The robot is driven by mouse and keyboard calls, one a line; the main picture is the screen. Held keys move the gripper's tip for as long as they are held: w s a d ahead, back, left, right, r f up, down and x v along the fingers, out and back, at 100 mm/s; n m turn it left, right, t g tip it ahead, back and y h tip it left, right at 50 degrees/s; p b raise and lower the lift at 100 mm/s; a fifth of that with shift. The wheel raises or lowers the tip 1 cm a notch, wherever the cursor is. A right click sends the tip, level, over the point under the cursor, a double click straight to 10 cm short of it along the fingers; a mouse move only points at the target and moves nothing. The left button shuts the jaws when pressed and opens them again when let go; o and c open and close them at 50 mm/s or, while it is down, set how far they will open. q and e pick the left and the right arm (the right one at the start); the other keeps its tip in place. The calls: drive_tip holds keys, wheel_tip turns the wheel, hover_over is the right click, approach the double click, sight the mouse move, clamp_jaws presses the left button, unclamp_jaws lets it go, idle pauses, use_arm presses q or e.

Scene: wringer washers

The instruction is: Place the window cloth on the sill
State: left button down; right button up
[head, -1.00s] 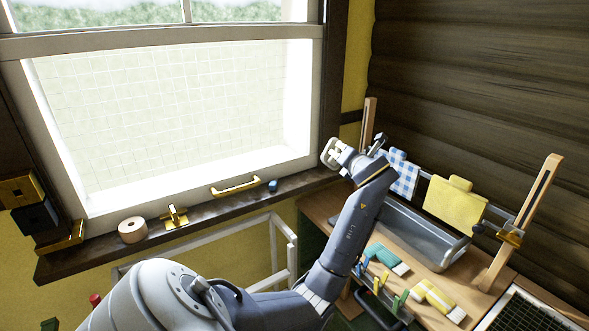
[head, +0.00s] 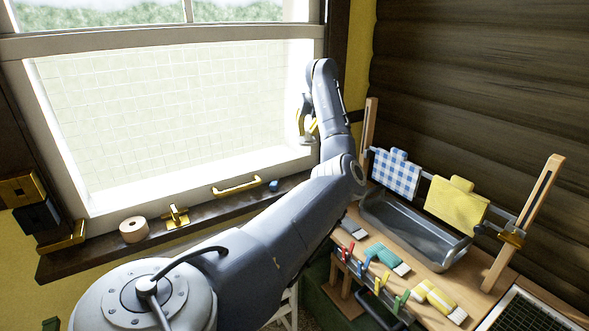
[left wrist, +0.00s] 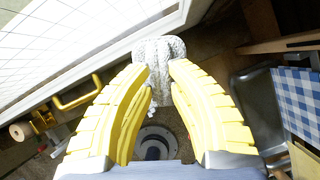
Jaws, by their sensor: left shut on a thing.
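My left gripper (head: 309,127) is raised in front of the right side of the window, above the sill. In the left wrist view its yellow fingers (left wrist: 159,70) are shut on a whitish, knitted-looking cloth (left wrist: 158,50), which sticks out past the fingertips. In the head view the held cloth is hard to make out against the bright window. The sill (head: 203,205) is a dark ledge running under the window, lower than the gripper and to its left. My right gripper is not in view.
On the sill are a pale roll (head: 133,229), a brass fitting (head: 176,216), a yellow handle (head: 237,186) and a small blue object (head: 273,185). At right, a checked cloth (head: 396,174) and a yellow cloth (head: 456,205) hang above a grey trough (head: 415,235).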

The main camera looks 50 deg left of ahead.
use_arm(q)
drive_tip(key=shift+w+d+r+t+h, duration=0.2)
drive_tip(key=shift+w+r, duration=0.15)
drive_tip(key=shift+r, duration=0.15)
drive_tip(key=shift+w+d+r+t+h, duration=0.1)
drive_tip(key=shift+w+d+r+h, duration=0.15)
drive_tip(key=shift+r, duration=0.2)
wheel_tip(320, 180, down, 20)
drive_tip(key=shift+w+r, duration=0.15)
drive_tip(key=shift+r, duration=0.05)
drive_tip(key=c, duration=1.3)
unclamp_jaws()
drive_tip(key=v, duration=1.2)
